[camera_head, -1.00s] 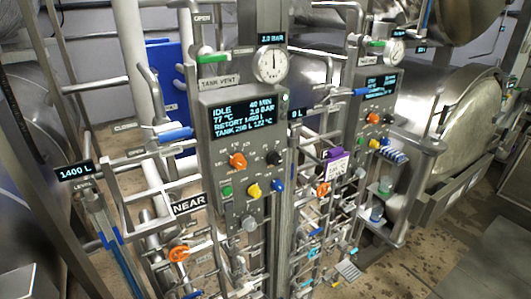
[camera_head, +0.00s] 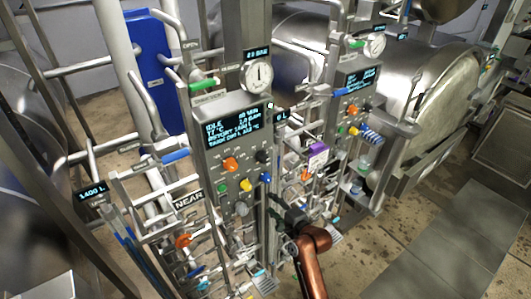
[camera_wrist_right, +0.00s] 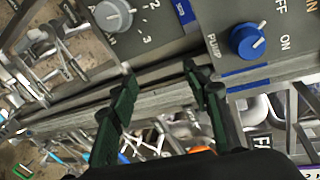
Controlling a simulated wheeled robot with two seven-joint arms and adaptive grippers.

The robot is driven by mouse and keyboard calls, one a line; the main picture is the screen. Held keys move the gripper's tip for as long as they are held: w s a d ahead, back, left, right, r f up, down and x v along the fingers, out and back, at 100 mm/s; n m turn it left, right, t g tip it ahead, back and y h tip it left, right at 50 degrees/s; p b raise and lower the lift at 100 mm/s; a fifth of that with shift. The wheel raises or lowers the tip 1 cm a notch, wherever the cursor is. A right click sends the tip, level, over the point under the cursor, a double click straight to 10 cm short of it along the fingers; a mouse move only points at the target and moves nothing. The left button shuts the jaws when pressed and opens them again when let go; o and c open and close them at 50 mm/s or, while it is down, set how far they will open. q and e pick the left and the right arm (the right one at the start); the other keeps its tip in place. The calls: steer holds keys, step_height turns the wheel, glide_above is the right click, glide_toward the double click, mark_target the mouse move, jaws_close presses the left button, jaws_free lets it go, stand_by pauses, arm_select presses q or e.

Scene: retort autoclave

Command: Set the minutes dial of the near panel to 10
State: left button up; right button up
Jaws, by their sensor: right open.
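The near panel (camera_head: 216,153) is a grey upright box with a lit display (camera_head: 232,126) showing IDLE and a MIN reading too blurred to read for certain. Below it are an orange dial (camera_head: 230,163) and a black dial (camera_head: 262,157); their small scales are unreadable, so I cannot tell which sets minutes. My right gripper (camera_head: 274,200) is open and empty, just right of the panel's lower part. In the right wrist view its fingers (camera_wrist_right: 160,80) are apart, below the blue PUMP knob (camera_wrist_right: 247,41) and a grey numbered knob (camera_wrist_right: 113,14). My left gripper is out of view.
Green (camera_head: 222,187) and yellow (camera_head: 245,185) controls sit under the dials. A NEAR sign (camera_head: 188,200), pipes and valve handles crowd the left and lower side. A second panel (camera_head: 355,85) stands behind right. Open floor (camera_head: 400,245) lies at the right.

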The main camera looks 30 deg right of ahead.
steer(key=m+t+p, duration=0.2)
glide_toward(266, 160)
steer(key=w+f, duration=0.4)
steer(key=f, duration=0.4)
step_height(266, 160, up, 7)
steer(key=s+m+t, duration=0.1)
steer(key=shift+y, duration=0.4)
steer(key=w, duration=0.2)
steer(key=w+p, duration=0.1)
steer(key=w, duration=0.1)
steer(key=w+p, duration=0.1)
steer(key=w, duration=0.1)
steer(key=shift+a, duration=0.3)
steer(key=shift+w+m+p, duration=0.3)
steer(key=shift+w+p, duration=0.1)
steer(key=shift+w, duration=0.25)
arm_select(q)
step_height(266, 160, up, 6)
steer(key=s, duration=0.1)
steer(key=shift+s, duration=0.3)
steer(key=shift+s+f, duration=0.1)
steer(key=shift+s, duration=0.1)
arm_select(e)
steer(key=shift+c, duration=0.4)
